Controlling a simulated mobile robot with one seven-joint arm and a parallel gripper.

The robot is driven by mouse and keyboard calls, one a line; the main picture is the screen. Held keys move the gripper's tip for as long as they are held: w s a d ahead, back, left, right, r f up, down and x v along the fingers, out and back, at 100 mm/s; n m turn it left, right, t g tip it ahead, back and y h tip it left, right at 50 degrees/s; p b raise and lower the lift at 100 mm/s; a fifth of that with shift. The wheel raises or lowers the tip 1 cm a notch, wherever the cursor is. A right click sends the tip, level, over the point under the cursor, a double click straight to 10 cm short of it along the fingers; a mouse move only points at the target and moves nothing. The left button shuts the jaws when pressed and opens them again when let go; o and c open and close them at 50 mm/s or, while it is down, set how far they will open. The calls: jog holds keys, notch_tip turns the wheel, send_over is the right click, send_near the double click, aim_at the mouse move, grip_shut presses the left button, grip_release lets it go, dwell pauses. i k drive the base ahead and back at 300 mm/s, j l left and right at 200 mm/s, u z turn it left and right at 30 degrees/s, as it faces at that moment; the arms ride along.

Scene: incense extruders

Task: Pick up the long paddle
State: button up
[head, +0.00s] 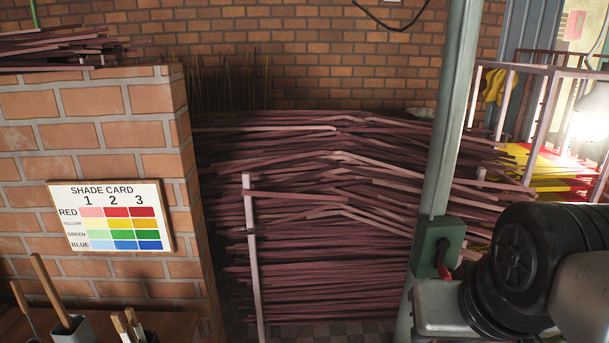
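A long wooden handle (47,285) leans up out of a grey cup (72,331) at the lower left. It may be the long paddle, but its lower end is hidden in the cup, so I cannot tell. Another thin wooden handle (20,297) stands to its left, cut by the bottom edge. Shorter wooden handles (128,322) stand in a dark holder to its right. My arm's dark links show at the lower right, far from these handles. My gripper is not in view.
A wooden surface (190,322) lies under the cups, beside a brick wall (150,125) bearing a shade card (112,216). Stacked purplish sticks (330,230) fill the middle behind a pale upright post (253,270). A grey-green pole (447,130) with a green switch box (437,245) stands near my arm.

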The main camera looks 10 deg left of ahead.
aim_at(36, 258)
jog(key=i+u, duration=0.15)
jog(key=u, duration=0.25)
jog(key=i+u, duration=0.15)
jog(key=u, duration=0.3)
jog(key=i+l+u, duration=0.1)
jog(key=u, duration=0.3)
jog(key=i+l+u, duration=0.1)
jog(key=u, duration=0.35)
jog(key=i+l+u, duration=0.2)
jog(key=u, duration=0.2)
jog(key=i+l+u, duration=0.55)
jog(key=u, duration=0.25)
jog(key=l, duration=0.1)
